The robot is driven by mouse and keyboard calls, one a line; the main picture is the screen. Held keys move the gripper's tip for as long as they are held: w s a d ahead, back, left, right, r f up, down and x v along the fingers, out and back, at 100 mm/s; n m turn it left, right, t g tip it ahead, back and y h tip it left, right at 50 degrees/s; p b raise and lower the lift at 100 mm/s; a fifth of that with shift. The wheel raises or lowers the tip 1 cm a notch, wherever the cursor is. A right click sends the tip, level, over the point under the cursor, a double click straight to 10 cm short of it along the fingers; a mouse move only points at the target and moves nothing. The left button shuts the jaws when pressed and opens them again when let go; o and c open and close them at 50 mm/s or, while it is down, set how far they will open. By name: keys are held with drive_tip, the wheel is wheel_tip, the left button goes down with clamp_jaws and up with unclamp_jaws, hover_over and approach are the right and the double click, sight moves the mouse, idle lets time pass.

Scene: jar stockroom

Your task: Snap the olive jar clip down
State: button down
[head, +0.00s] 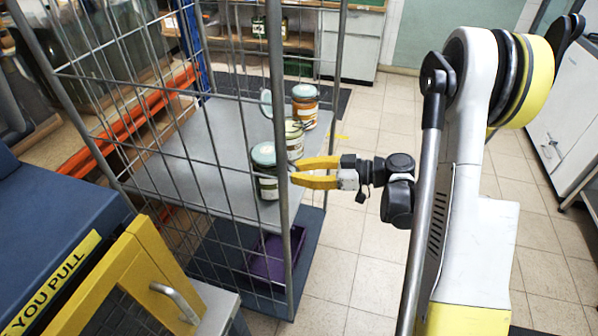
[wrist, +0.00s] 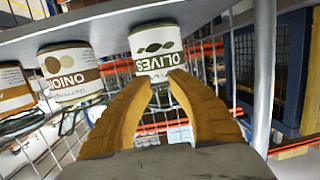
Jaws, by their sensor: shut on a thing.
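The olive jar (head: 267,187) stands at the near edge of the cage shelf, with a pale green lid (head: 264,154) on top. Its white label with OLIVES (wrist: 157,42) faces my gripper in the wrist view. My gripper (head: 292,173) has yellow fingers that reach in from the right to the jar's side. In the wrist view its fingertips (wrist: 166,77) are close together at the label's edge. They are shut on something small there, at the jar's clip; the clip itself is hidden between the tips.
An onion jar (wrist: 72,70) is beside the olive jar. An orange jar (head: 304,110) stands farther back. An upright disc-like lid (head: 266,103) shows behind them. The wire cage post (head: 279,120) is close to my fingers. A purple crate (head: 268,262) lies below.

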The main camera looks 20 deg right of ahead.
drive_tip(key=c, duration=1.2)
unclamp_jaws()
drive_tip(key=v, duration=1.2)
